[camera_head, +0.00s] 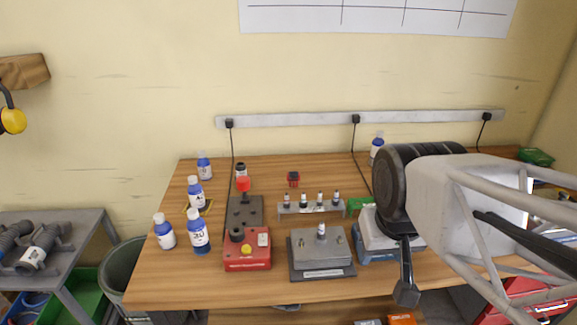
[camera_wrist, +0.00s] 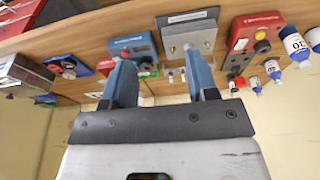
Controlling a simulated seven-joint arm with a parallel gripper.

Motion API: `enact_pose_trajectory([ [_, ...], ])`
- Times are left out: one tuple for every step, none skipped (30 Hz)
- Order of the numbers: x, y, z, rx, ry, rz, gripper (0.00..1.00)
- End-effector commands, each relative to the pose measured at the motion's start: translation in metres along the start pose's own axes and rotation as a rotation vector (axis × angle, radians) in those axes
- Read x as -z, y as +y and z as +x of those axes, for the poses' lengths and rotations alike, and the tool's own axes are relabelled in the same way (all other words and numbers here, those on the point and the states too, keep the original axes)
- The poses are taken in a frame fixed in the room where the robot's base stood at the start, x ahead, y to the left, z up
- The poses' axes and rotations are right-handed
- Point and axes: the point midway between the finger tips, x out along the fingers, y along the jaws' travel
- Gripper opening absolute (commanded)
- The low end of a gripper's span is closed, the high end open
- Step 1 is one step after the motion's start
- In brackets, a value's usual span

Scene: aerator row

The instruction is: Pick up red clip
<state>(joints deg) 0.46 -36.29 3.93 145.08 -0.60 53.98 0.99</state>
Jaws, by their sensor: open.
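A small dark red object (camera_head: 293,179), which looks like the red clip, lies on the wooden table behind the row of small aerators in the head view. I cannot make it out in the wrist view. My gripper (camera_wrist: 160,65) has its two blue fingers apart, with nothing held between them, in the wrist view. In the head view my gripper (camera_head: 406,290) hangs at the right, above the table's front part, well to the right of the clip and nearer the camera. The arm hides part of the table's right side.
The aerator stand (camera_head: 311,208) stands just in front of the clip. A grey plate device (camera_head: 321,252) and a red box (camera_head: 247,255) are nearer the front. Several blue-white bottles (camera_head: 199,232) stand at the left. A blue-grey device (camera_head: 374,238) is beside my arm.

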Motion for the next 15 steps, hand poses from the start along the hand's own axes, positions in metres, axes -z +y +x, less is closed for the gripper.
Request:
enact_pose_trajectory([
  [0.000,0.000,0.000,0.000,0.000,0.000,0.53],
  [0.000,0.000,0.000,0.000,0.000,0.000,0.53],
  [0.000,0.000,0.000,0.000,0.000,0.000,0.53],
  [0.000,0.000,0.000,0.001,-0.001,0.001,0.53],
  [0.001,0.000,0.000,0.001,-0.001,0.002,0.53],
  [0.002,0.000,0.000,0.003,-0.003,0.005,0.53],
  [0.003,-0.001,0.000,0.005,-0.005,0.008,0.53],
  [0.004,-0.001,0.001,0.007,-0.008,0.012,0.53],
  [0.006,-0.002,0.001,0.011,-0.012,0.019,0.53],
  [0.008,-0.002,0.001,0.016,-0.016,0.027,0.53],
  [0.010,-0.003,0.001,0.021,-0.022,0.036,0.53],
  [0.014,-0.004,0.002,0.029,-0.030,0.049,0.53],
  [0.017,-0.005,0.003,0.035,-0.038,0.060,0.53],
  [0.020,-0.006,0.004,0.042,-0.045,0.072,0.53],
  [0.025,-0.007,0.004,0.053,-0.056,0.090,0.53],
])
